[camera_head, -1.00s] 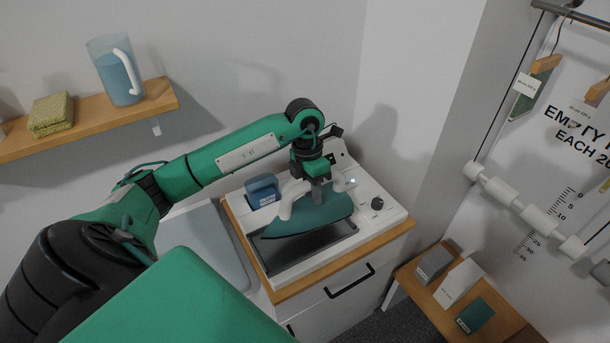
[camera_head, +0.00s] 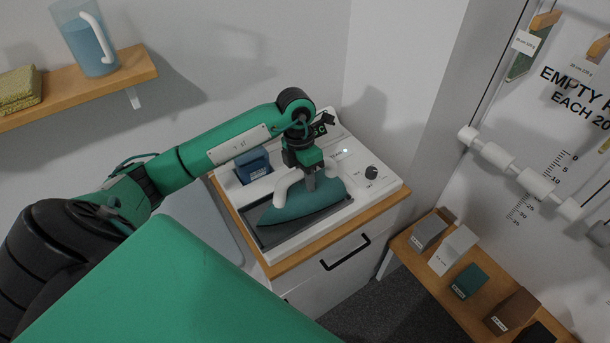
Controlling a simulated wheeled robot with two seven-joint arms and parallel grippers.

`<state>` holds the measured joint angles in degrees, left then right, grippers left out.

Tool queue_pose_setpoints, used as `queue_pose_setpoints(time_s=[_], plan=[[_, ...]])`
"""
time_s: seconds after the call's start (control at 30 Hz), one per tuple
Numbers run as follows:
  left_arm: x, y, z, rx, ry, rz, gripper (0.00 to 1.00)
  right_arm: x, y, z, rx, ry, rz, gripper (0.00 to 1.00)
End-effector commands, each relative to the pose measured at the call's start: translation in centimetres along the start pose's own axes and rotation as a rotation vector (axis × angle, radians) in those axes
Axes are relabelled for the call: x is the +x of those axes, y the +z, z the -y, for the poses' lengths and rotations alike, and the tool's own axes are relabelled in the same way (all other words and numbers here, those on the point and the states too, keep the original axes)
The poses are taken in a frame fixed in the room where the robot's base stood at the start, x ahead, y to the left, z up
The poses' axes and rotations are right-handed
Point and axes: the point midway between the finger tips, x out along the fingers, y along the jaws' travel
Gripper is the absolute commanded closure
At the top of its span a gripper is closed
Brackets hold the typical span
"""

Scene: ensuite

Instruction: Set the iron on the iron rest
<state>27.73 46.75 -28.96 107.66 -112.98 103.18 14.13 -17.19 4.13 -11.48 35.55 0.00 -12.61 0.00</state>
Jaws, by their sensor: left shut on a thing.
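The iron (camera_head: 302,203) has a teal body and a white handle, and it lies in or just over the dark recess of the iron rest. I cannot tell for sure whether its sole touches the rest. The iron rest (camera_head: 349,210) is a white unit with a dark sunken tray and a black knob, set on a wood-topped cabinet. My left gripper (camera_head: 310,182) points down from above and is shut on the iron's handle, partly hiding it. My right gripper is not in view.
A blue box (camera_head: 253,165) stands at the rest's back left. A wall shelf (camera_head: 110,85) with a jug (camera_head: 85,45) and a sponge is at upper left. A low wooden shelf (camera_head: 440,276) with several small boxes stands at right.

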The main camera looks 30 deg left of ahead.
Motion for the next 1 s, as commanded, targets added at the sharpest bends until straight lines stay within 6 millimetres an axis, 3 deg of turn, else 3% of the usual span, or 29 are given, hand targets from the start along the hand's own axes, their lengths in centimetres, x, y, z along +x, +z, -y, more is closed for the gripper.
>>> queue_pose_setpoints(time_s=[0.03,0.13,0.57,1.0], plan=[[0.1,0.0,-0.1,-0.001,0.001,0.000,0.73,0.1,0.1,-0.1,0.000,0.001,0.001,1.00],[0.1,0.0,0.0,-0.001,0.000,0.000,0.55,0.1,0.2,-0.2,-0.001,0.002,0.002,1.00],[-0.6,0.1,0.0,0.000,0.001,0.002,0.55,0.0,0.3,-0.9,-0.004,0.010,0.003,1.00],[-8.2,0.1,-0.1,0.000,0.003,0.005,0.55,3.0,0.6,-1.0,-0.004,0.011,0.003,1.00]])
